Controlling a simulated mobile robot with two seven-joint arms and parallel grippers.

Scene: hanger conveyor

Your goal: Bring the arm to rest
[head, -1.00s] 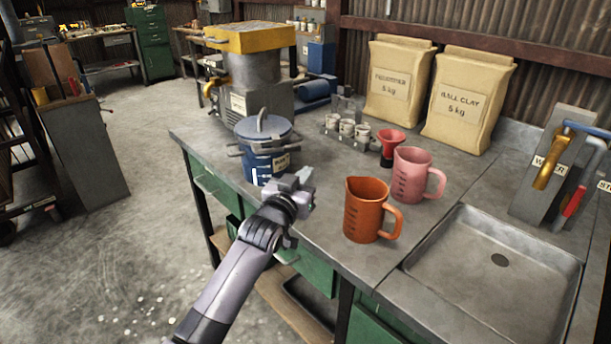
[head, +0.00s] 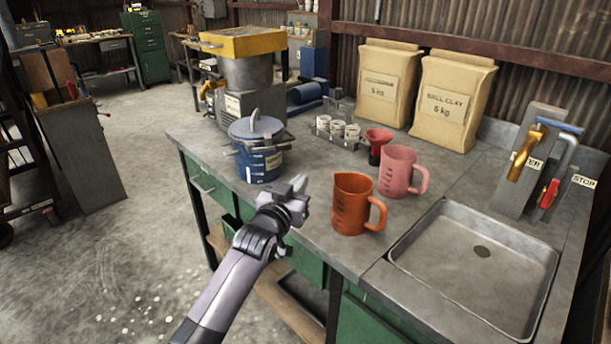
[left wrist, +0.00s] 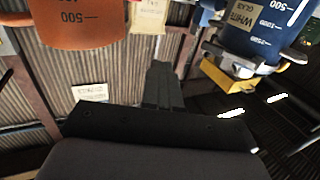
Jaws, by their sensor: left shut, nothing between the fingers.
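My left gripper (head: 298,186) is shut and empty at the bench's front edge in the head view. It lies between the blue lidded pot and the orange jug, apart from both as far as I can tell. In the left wrist view its closed fingers (left wrist: 163,85) point up the middle of the picture. The orange jug (head: 350,205) stands to its right, and also shows in the left wrist view (left wrist: 75,22). The blue pot (head: 259,160) stands behind and left of it, and shows at the right in the wrist view (left wrist: 255,40). My right gripper is out of view.
The workbench (head: 330,262) carries a pink jug (head: 400,172), a red funnel-shaped cup (head: 377,146), a rack of small pots (head: 338,128), two clay bags (head: 447,100) and a yellow-topped machine (head: 247,72). A sink (head: 415,265) is at the right. Floor at left is open.

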